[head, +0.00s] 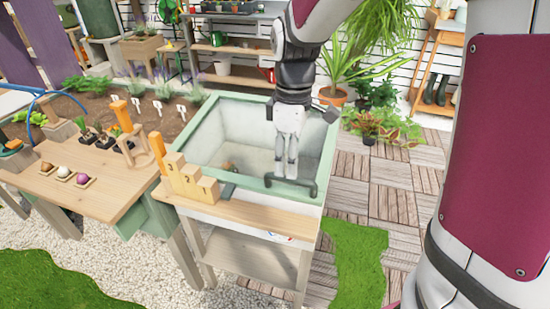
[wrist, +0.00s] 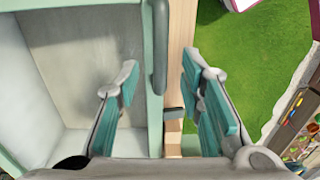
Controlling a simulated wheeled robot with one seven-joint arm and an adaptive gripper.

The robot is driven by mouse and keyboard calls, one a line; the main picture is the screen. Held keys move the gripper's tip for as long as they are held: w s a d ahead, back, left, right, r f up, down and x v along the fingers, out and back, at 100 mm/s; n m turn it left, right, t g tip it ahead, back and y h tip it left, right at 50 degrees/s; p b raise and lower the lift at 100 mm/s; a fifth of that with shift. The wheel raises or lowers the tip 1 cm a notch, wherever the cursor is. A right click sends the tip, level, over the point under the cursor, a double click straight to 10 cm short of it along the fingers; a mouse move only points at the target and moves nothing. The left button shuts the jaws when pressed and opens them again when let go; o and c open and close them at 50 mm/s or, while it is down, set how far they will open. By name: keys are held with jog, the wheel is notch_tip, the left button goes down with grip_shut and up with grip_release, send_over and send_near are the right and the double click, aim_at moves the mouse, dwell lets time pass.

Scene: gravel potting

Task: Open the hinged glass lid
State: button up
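The glass lid shows as a pale green frame (head: 332,140) on top of the planter box, and it looks shut. Its clear pane lets me see into the box. A dark grey-green bar handle (head: 302,187) sits at the lid's front edge, and it also shows in the wrist view (wrist: 160,45). My gripper (head: 286,170) is over the front edge, close to the handle. In the wrist view my gripper (wrist: 160,75) is open and empty, its teal-padded fingers apart on either side of the handle's line. I cannot tell whether a finger touches it.
A wooden ledge (head: 262,216) runs along the box front, with numbered wooden blocks (head: 187,182) at its left. A small grey piece (wrist: 173,113) is on the ledge. A wooden table (head: 80,178) with small trays stands left. Paving (head: 375,190) lies right.

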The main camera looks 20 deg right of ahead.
jog(key=shift+s+f+b, duration=0.1)
jog(key=shift+f+b, duration=0.25)
jog(key=shift+f, duration=1.5)
grip_shut()
